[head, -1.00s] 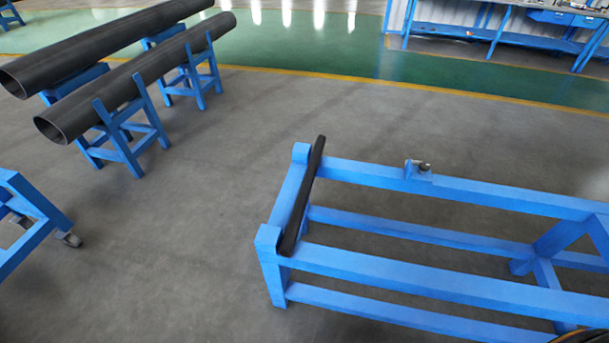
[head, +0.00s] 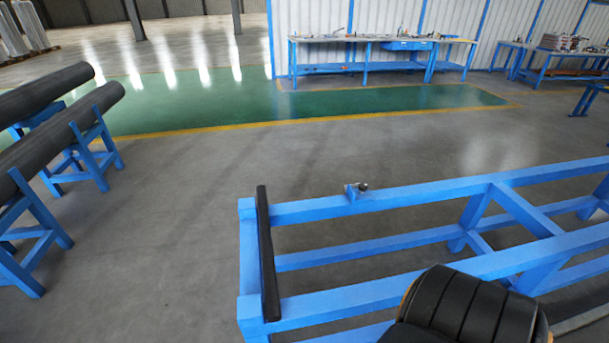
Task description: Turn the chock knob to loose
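A small metal fitting with a dark round knob (head: 363,186) sits on top of the far rail of a blue frame (head: 420,196). It is probably the chock knob, but it is too small to tell how it is set. A black bar (head: 267,250) lies across the left end of the frame. Neither of my grippers is in view. A black ribbed rounded thing with an orange-brown edge shows at the bottom right, in front of the near rail; I cannot tell what it is.
Dark pipes (head: 60,130) rest on blue stands (head: 85,160) at the left. Workbenches (head: 365,62) with small items stand along the far white wall. The grey floor between the pipe stands and the blue frame is clear.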

